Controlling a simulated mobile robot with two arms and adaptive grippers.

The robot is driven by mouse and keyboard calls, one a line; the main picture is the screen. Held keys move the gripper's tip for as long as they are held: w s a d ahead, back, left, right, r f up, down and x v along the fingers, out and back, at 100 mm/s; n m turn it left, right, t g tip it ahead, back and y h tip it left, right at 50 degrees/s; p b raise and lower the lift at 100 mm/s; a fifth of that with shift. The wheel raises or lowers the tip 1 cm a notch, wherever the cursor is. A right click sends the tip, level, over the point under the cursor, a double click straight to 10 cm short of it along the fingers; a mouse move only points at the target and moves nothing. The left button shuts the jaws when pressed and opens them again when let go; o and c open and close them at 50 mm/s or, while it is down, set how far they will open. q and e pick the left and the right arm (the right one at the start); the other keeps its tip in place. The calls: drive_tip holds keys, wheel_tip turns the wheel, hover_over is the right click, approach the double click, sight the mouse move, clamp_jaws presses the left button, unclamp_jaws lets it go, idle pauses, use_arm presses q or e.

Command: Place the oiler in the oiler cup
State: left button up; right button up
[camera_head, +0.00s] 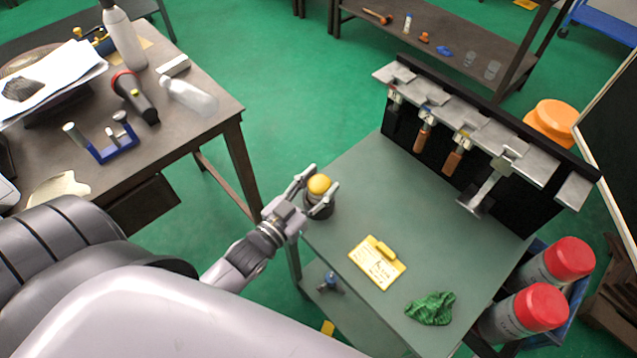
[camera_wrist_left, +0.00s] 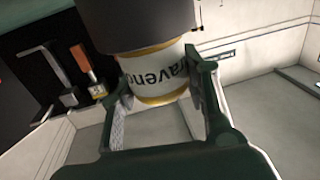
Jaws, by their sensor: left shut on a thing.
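The oiler, with a yellow rounded top (camera_head: 319,184), stands at the left corner of the green-grey table. In the left wrist view its pale lettered body with yellow bands (camera_wrist_left: 155,72) shows between the fingers. A wider dark cylinder (camera_wrist_left: 136,22) surrounds its end there and shows as a dark round part below the yellow top in the head view (camera_head: 319,208). It looks like the oiler cup; how deep the oiler sits in it is hidden. My left gripper (camera_head: 322,187) is shut on the oiler, one finger on each side. My right gripper is not in view.
A yellow card (camera_head: 377,263) and a green cloth (camera_head: 430,308) lie on the table (camera_head: 350,165). A tool rack (camera_head: 480,130) with hanging tools lines its far right side. Red-capped cans (camera_head: 540,308) stand beyond the right edge. A cluttered brown bench (camera_head: 215,125) is at left.

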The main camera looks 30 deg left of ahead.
use_arm(q)
drive_tip(key=shift+f, duration=0.1)
drive_tip(key=o, duration=1.3)
drive_tip(key=shift+s, duration=0.35)
drive_tip(key=shift+s+a+b, duration=0.35)
drive_tip(key=shift+s, duration=1.5)
drive_tip(key=shift+s+a+b, duration=0.35)
drive_tip(key=shift+s, duration=1.55)
drive_tip(key=shift+s+a+b, duration=0.35)
drive_tip(key=shift+s, duration=1.5)
